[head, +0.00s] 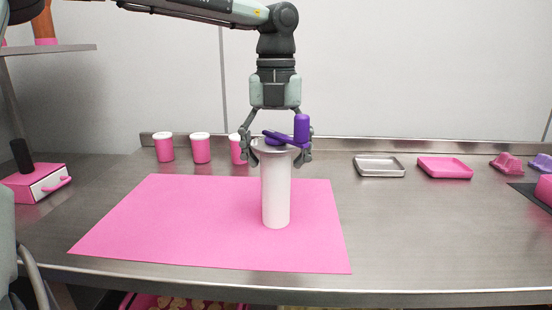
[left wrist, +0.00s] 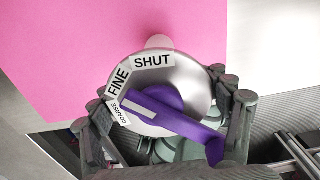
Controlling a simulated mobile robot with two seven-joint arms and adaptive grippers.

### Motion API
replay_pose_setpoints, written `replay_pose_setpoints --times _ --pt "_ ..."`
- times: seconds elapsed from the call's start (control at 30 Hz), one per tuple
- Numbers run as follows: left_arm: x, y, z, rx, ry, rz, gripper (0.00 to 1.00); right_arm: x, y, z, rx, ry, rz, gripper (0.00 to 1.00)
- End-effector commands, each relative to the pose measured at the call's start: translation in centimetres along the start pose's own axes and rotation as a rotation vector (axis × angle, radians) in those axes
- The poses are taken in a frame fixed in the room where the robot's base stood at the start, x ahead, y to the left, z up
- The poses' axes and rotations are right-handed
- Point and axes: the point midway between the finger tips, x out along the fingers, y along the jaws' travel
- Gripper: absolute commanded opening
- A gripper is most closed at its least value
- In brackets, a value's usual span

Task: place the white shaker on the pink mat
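The white shaker (head: 276,195) stands upright in the head view, with a silver lid and a purple dial and lever (head: 302,128) on top. Its lower end shows against the pink mat (head: 160,225); I cannot tell whether it touches the mat or hangs just above. My left gripper (head: 276,150) comes from above, its fingers on both sides of the lid. In the left wrist view the fingers press the rim of the silver lid (left wrist: 195,82), marked SHUT, FINE and COARSE, and the pink mat (left wrist: 60,50) lies beyond. My right gripper is not in view.
Several pink cups with white lids (head: 201,148) stand along the back. A grey tray (head: 379,166) and a pink tray (head: 444,167) lie at the back right. A pink drawer box (head: 38,184) is at the left. The steel counter (head: 420,230) is clear at the front right.

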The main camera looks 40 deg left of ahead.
Motion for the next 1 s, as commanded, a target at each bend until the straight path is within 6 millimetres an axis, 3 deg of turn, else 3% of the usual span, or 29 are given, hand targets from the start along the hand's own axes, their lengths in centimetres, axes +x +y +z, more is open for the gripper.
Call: replay_pose_setpoints --times 0.1,0.57,0.73,1.0 --pt "-0.1 0.0 0.0 0.000 0.000 0.000 0.93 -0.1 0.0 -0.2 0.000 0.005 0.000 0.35" --pt "-0.9 0.0 0.1 -0.001 -0.004 -0.001 0.93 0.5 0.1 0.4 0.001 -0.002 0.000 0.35" --pt "-4.3 -0.1 0.1 -0.002 -0.006 -0.001 0.93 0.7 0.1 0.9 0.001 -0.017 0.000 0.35" --pt "-9.9 -0.1 0.1 -0.001 -0.004 0.000 0.93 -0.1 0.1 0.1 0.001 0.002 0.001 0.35"
